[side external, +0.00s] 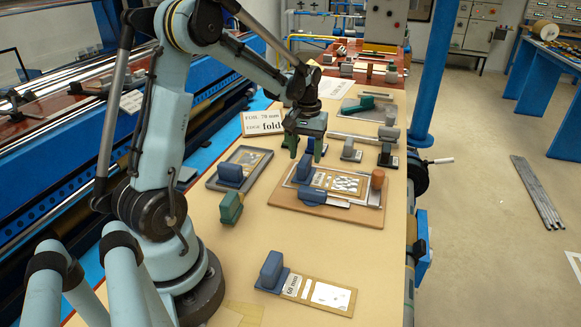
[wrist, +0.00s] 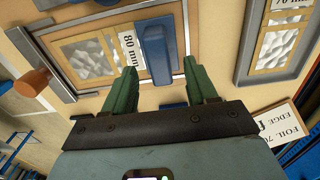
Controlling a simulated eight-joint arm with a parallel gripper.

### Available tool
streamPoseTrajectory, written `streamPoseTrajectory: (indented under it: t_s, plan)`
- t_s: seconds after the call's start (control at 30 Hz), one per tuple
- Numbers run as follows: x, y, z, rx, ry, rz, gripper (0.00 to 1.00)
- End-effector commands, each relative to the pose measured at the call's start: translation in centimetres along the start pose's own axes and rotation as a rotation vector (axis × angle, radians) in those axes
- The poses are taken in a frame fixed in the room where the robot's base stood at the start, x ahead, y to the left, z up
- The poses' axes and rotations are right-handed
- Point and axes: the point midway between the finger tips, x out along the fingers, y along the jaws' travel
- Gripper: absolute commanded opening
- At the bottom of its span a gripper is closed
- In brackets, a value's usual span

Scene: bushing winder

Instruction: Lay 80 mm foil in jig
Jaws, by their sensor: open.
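The 80 mm foil (wrist: 84,55) is a tan card with silver patches, an "80 mm" label and an upright blue block handle (wrist: 153,50). It lies inside the grey-framed jig (wrist: 64,87), which sits on a brown board (side external: 290,200) in the side view. Foil and handle (side external: 303,171) also show there. My gripper (wrist: 156,68) is open, with green fingers pointing down. In the wrist view the fingertips are on either side of the handle's near end, with gaps. In the side view my gripper (side external: 305,148) is just above and behind the handle. Contact is not visible.
An orange-brown knob (side external: 377,179) stands at the jig's right corner. Left of it is a grey tray (side external: 216,184) with another foil. A 60 mm foil (side external: 329,296) lies in front, a green block (side external: 230,207) nearby. A sign (side external: 263,122) reads "FOIL 70 mm EDGE fold".

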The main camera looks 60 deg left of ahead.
Motion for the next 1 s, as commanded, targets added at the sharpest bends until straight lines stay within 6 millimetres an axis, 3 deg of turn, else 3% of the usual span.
streamPoseTrajectory:
  t_s: [0.3,0.67,0.77,1.0]
  plan:
    - [-5.9,0.0,0.0,0.000,0.000,0.000,0.57]
    - [-8.8,0.3,0.4,0.014,0.009,0.003,0.57]
    - [-9.4,1.3,1.6,0.061,0.044,0.013,0.57]
    - [-10.8,5.2,7.8,0.291,0.213,0.071,0.57]
